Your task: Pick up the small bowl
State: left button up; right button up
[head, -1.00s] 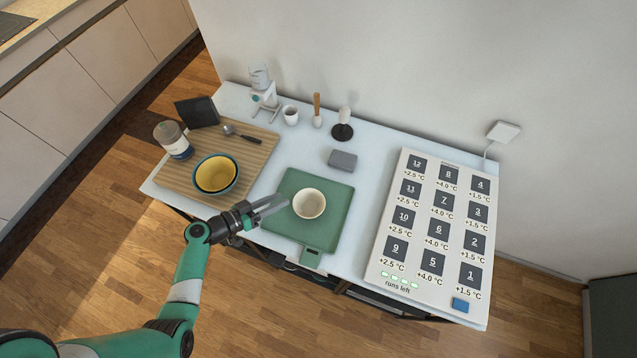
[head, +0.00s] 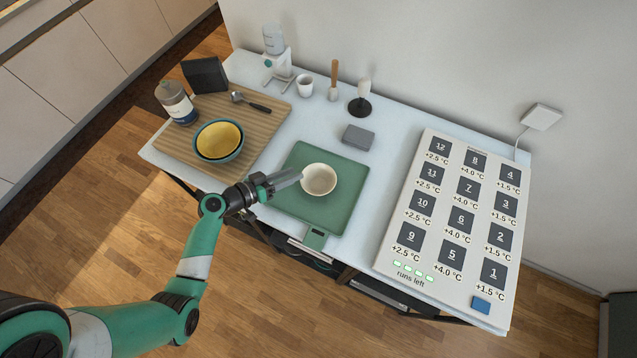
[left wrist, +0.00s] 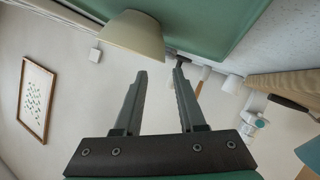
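A small cream bowl (head: 318,179) stands upright on a green scale (head: 309,212) in the middle of the table. A larger bowl (head: 219,141), blue outside and yellow inside, sits on the wooden board to the left. My left gripper (head: 284,179) is just left of the cream bowl, its fingertips near the rim. In the left wrist view my gripper (left wrist: 160,76) has its two fingers apart with nothing between them. The cream bowl (left wrist: 134,36) appears there beyond the fingertips, mostly toward one finger. Contact cannot be told. My right gripper is out of view.
A wooden board (head: 262,97) holds a jar (head: 176,103) and a spoon. A grey box (head: 358,137) lies behind the scale, with a cup (head: 304,85) and stands at the back. A large numbered panel (head: 450,218) covers the right side.

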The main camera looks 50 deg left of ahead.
aim_at(319, 179)
pick_arm(q)
jog(key=x, duration=0.5)
jog(key=shift+w+a+f+b, duration=0.1)
jog(key=shift+f+b, duration=0.15)
jog(key=shift+b, duration=0.1)
grip_shut()
dwell(1.1)
